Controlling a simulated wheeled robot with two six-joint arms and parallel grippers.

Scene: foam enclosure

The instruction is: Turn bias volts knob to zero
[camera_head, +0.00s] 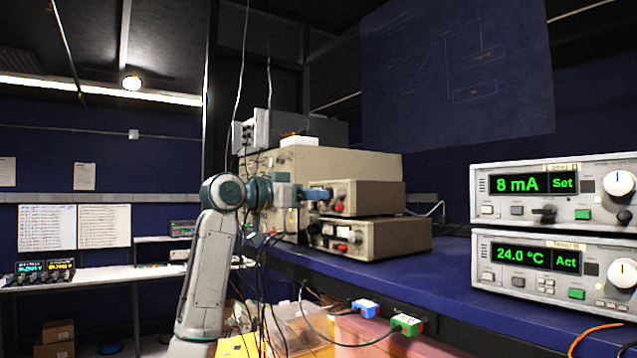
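My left gripper (318,194) is at the end of the white and teal arm that rises from the lower middle. It points right, at the front panel of the upper small beige instrument box (375,198). Its fingers are at or very near the left part of that panel and cover whatever is behind them. A red knob or terminal (339,207) shows just below the fingertips. The bias volts knob cannot be made out, and no label is readable. Whether the fingers are open or shut on something is too small to tell. My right gripper is out of view.
A lower beige box (380,238) supports the upper one on the blue bench (440,268). A larger beige instrument (345,162) stands behind. Two stacked controllers, reading 8 mA (543,213) and 24.0 °C (545,286), are at right. Cables hang near my arm.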

